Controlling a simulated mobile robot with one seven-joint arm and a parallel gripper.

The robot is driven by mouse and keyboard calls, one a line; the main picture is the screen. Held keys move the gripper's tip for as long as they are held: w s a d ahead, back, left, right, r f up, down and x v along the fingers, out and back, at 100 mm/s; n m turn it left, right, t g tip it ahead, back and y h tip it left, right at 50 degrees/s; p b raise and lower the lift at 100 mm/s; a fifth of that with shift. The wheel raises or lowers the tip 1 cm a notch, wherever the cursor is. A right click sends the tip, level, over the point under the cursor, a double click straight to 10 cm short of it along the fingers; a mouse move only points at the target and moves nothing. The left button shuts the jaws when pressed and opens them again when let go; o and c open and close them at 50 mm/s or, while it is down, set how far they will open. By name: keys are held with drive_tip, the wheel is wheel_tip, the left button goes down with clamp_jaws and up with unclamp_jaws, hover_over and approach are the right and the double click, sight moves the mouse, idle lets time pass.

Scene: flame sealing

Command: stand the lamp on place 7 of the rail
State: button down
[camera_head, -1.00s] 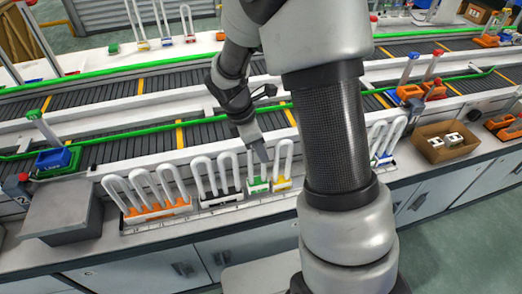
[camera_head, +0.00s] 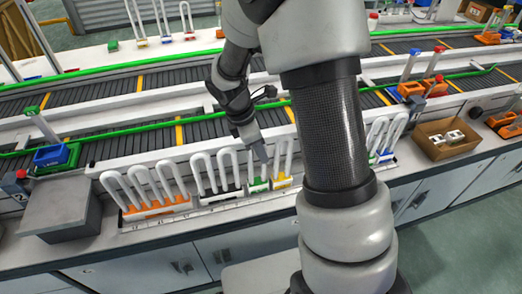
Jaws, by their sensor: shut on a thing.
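My gripper (camera_head: 259,153) points down at the front rail (camera_head: 222,213), its fingers shut at the tube of a white U-shaped lamp with a green base (camera_head: 257,186). The base is at rail level; I cannot tell whether it touches the rail. To its left stand lamps with a black base (camera_head: 221,197) and several with orange bases (camera_head: 156,208). A lamp with a yellow base (camera_head: 282,181) stands close on its right. More lamps (camera_head: 384,157) show right of my arm, which hides the rail between. The place numbers are too small to read.
A grey box (camera_head: 62,212) stands at the rail's left end. A cardboard box (camera_head: 446,139) with white parts is at the right. Conveyors (camera_head: 120,150) with green edges run behind the rail. Neighbouring lamps leave little room beside the gripper.

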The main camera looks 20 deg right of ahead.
idle(0.3)
drive_tip(key=c, duration=1.7)
unclamp_jaws()
drive_tip(key=shift+o, duration=0.2)
drive_tip(key=p+v, duration=0.2)
drive_tip(key=v, duration=1.5)
drive_tip(key=shift+a+r, duration=0.15)
wheel_tip(320, 180, up, 9)
drive_tip(key=p, duration=0.9)
